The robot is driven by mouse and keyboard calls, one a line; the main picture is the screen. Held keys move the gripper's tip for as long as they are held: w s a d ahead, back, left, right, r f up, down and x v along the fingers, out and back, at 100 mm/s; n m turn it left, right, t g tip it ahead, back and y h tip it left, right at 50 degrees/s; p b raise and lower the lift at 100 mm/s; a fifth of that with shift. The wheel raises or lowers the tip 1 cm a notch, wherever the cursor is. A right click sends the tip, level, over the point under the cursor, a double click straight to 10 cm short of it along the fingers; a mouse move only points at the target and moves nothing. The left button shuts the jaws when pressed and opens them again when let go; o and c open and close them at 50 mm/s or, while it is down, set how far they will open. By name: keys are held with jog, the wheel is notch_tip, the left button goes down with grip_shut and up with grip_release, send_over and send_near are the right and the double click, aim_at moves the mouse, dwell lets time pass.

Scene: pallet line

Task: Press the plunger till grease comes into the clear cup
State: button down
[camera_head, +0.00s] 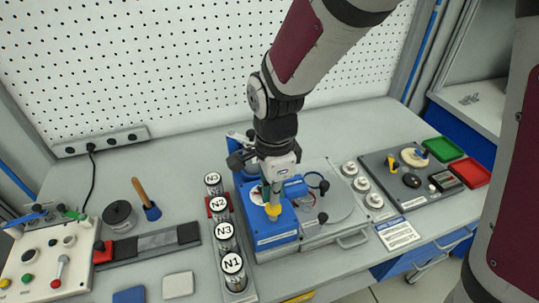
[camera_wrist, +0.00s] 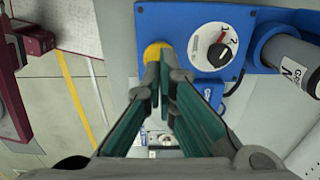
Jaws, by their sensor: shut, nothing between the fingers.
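A yellow plunger knob (camera_head: 273,211) stands on the blue pump box (camera_head: 274,242) at the middle of the bench. In the wrist view the yellow knob (camera_wrist: 153,52) shows just past my fingertips, partly hidden by them. My gripper (camera_head: 271,200) points down over the knob, shut and empty, its tips at or very near the knob's top. Its green-sided fingers also show in the wrist view (camera_wrist: 164,72). I cannot tell whether they touch. A dial with a red pointer (camera_wrist: 219,53) is on the blue box. I cannot make out the clear cup.
Several N-labelled canisters (camera_head: 233,264) stand in a row left of the box. A grey plate with a handle (camera_head: 330,215) is right of it. A control panel (camera_head: 50,262) lies far left; green (camera_head: 443,149) and red (camera_head: 470,172) trays are far right.

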jog(key=shift+f+b, duration=0.3)
jog(key=shift+f, duration=1.85)
jog(key=shift+r+p, duration=2.25)
jog(key=shift+r, duration=1.45)
